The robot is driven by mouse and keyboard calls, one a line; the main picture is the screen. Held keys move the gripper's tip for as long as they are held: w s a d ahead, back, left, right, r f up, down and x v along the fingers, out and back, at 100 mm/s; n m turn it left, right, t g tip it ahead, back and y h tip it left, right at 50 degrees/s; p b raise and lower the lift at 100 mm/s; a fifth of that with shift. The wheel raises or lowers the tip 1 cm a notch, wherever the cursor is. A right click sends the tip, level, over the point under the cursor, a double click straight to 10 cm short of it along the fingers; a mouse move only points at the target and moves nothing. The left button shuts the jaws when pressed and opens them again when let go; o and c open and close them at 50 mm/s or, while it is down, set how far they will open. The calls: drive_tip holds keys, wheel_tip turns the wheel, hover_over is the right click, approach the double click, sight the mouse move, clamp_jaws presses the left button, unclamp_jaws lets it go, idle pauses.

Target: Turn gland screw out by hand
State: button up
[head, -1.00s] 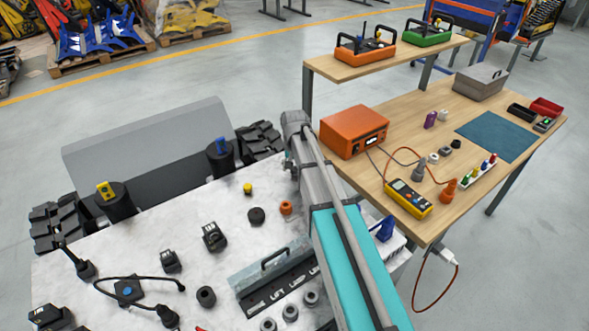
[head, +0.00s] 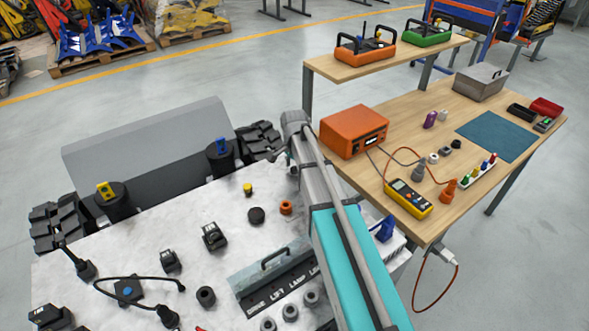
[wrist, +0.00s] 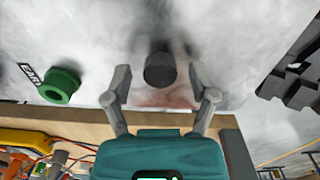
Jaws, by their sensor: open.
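A dark round cylinder (wrist: 159,70), seen nearly end-on in the wrist view, stands out from the pale carrier surface (wrist: 215,40). It may be the gland screw; I see no label on it. My gripper (wrist: 160,72) is open, with one finger on each side of the cylinder and a visible gap on both sides. Whether the fingertips reach down to its depth I cannot tell. A green ring (wrist: 60,86) with a small dark label sits to the left, outside the fingers. In the head view my arm hides the gripper and this cylinder.
The carrier deck (head: 225,262) bears black connectors, a cable, grey rings and a handled plate (head: 272,266). The wooden workbench (head: 350,95) to the right holds an orange box (head: 354,131) and a yellow meter (head: 408,198). Dark track (wrist: 292,72) lies right in the wrist view.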

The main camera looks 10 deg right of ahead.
drive_tip(key=shift+m, duration=0.8)
drive_tip(key=c, duration=0.9)
drive_tip(key=shift+c, duration=0.2)
drive_tip(key=shift+n, duration=0.3)
drive_tip(key=n, duration=0.6)
drive_tip(key=shift+n, duration=1.6)
